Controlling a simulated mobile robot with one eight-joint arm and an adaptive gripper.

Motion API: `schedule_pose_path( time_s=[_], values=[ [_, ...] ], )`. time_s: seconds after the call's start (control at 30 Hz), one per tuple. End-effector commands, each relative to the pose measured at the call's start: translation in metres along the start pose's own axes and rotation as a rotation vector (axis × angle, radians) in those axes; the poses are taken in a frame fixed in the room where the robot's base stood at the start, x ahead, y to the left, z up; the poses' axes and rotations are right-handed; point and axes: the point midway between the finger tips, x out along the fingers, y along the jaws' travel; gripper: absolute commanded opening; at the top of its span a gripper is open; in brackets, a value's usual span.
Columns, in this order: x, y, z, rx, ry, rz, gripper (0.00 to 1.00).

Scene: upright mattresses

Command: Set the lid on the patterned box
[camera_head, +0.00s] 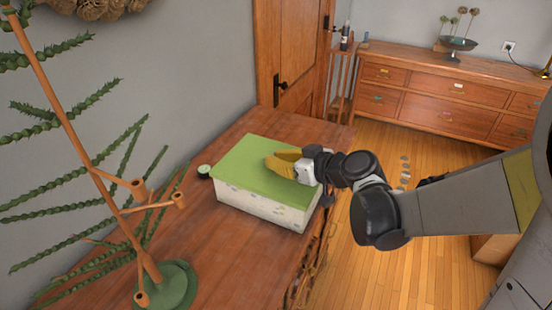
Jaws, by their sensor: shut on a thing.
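The patterned box (262,205) stands on the wooden table, with small marks on its pale side. The green lid (245,160) lies over the top of the box and appears flush with its upper edges. My gripper (283,163) is over the right part of the lid, with its yellow fingers low against the green surface. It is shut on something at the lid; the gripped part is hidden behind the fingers.
A green plant stand (170,285) with leafy branches fills the left side of the wooden table (205,245). A small round object (204,171) sits left of the box. A wooden door (290,55) and a dresser (440,100) stand behind. Open floor lies right of the table.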

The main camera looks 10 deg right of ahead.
Motion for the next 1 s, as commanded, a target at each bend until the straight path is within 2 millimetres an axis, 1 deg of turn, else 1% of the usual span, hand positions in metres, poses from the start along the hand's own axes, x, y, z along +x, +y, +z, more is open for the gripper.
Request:
schedule_pose_path(
  time_s=[0.1, 0.13, 0.17, 0.2, 0.47, 0.57, 0.67, 0.9, 1.0],
  values=[
    [0.001, 0.0, 0.003, 0.0, 0.0, 0.0, 0.0],
    [0.001, 0.0, 0.003, 0.0, 0.0, 0.0, 0.19],
    [0.001, 0.0, 0.002, 0.0, 0.0, 0.0, 0.28],
    [0.001, 0.0, 0.002, 0.0, 0.0, 0.0, 0.31],
    [0.001, 0.0, 0.002, 0.0, 0.0, 0.0, 0.31],
    [-0.005, 0.001, 0.002, 0.001, 0.0, 0.001, 0.31],
    [-0.019, 0.001, 0.002, 0.0, 0.0, 0.004, 0.31],
    [-0.072, 0.001, 0.002, 0.002, 0.0, 0.005, 0.31],
    [-0.092, 0.001, 0.002, 0.002, 0.0, 0.005, 0.31]
  ],
)
